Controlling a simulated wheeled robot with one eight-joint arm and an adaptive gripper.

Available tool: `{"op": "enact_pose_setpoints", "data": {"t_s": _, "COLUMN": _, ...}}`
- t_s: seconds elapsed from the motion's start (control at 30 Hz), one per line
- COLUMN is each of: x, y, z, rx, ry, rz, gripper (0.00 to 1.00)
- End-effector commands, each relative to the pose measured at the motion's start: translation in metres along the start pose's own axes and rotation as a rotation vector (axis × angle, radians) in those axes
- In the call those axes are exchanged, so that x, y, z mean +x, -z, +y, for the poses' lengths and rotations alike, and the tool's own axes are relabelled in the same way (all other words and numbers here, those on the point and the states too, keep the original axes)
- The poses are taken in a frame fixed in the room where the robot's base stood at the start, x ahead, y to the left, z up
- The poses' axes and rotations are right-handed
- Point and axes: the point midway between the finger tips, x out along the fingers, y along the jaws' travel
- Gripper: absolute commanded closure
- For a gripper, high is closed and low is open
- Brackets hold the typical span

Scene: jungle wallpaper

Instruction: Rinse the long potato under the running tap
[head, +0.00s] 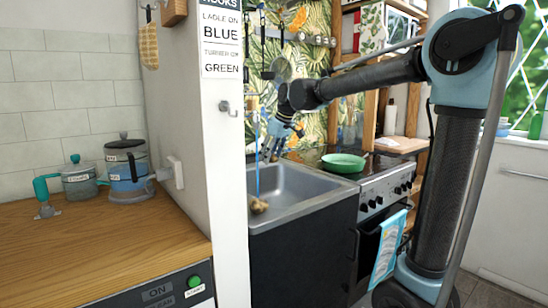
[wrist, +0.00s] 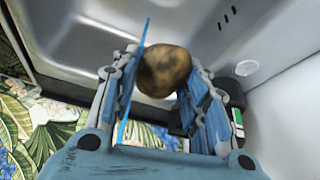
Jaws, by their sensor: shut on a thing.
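In the wrist view a brown, dark-mottled potato (wrist: 165,70) sits between the fingertips of my gripper (wrist: 168,85), which is shut on it. It is seen end-on, so its length is hidden. A thin blue water stream (wrist: 131,85) runs beside the potato, at its left; I cannot tell if it touches it. In the head view my gripper (head: 268,154) points down over the grey sink (head: 300,187), close to the stream (head: 257,175). A brown lump (head: 258,205) shows at the stream's lower end; I cannot tell whether it is the held potato. The tap is hard to make out.
A white partition wall (head: 232,150) stands left of the sink and hides part of it. A stove with a green pan (head: 343,162) is to the right. A wooden counter (head: 100,240) with a kettle (head: 126,168) and a glass pot (head: 79,180) is at left.

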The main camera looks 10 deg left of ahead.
Motion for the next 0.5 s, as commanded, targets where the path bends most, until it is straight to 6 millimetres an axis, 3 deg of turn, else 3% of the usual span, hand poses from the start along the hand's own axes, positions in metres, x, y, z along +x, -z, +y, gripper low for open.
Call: {"op": "enact_pose_setpoints", "data": {"t_s": 0.5, "x": 0.024, "y": 0.032, "z": 0.015, "rx": -0.001, "ry": 0.0, "rz": 0.0, "gripper": 0.84}}
